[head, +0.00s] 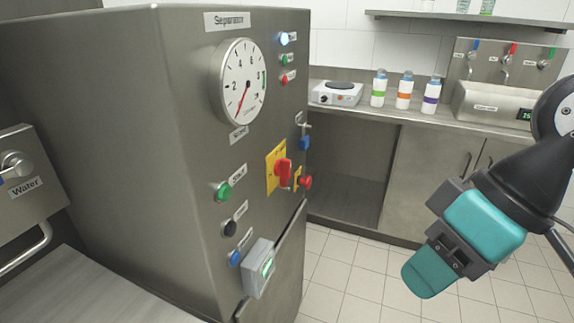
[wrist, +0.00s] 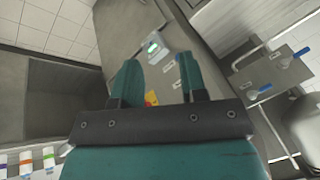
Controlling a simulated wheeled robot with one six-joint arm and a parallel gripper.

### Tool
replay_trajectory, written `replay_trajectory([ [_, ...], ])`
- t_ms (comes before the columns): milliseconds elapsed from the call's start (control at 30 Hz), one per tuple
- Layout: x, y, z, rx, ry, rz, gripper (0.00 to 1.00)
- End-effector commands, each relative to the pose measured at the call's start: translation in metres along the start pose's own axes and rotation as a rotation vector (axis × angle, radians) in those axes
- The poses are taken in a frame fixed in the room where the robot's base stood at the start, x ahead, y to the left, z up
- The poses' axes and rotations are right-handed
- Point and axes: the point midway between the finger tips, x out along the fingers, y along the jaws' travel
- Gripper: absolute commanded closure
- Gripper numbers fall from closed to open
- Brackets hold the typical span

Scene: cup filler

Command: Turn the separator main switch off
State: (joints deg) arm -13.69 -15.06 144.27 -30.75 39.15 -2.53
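The separator (head: 150,130) is a grey metal cabinet at the left and centre of the head view. A red rotary switch handle (head: 284,171) sits on a yellow plate (head: 271,182) on its front panel; its exact turn position is hard to read. In the wrist view the yellow plate (wrist: 151,98) shows only partly between the fingers, with the base of my gripper covering the rest. My gripper (head: 430,272) hangs to the right of the panel, well apart from it. In the wrist view my gripper (wrist: 158,70) has its two teal fingers apart with nothing between them.
A round gauge (head: 240,82), a lit lamp (head: 286,39), a green button (head: 223,191), a red knob (head: 305,181) and a protruding grey display box (head: 259,268) surround the switch. A counter (head: 440,115) with several bottles stands behind. The tiled floor (head: 345,275) is clear.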

Motion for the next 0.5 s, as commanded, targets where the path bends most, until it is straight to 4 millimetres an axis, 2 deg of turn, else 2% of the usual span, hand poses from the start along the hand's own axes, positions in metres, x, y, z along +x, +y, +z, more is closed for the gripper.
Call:
replay_trajectory([
  [33, 0.023, 0.010, -0.014, -0.036, 0.042, -0.030, 0.61],
  [133, 0.054, 0.032, -0.058, -0.153, 0.185, -0.108, 0.61],
  [200, 0.074, 0.053, -0.093, -0.246, 0.323, -0.163, 0.61],
  [333, 0.098, 0.102, -0.149, -0.400, 0.610, -0.230, 0.61],
  [400, 0.104, 0.130, -0.169, -0.461, 0.757, -0.245, 0.61],
  [500, 0.107, 0.165, -0.186, -0.523, 0.937, -0.248, 0.61],
])
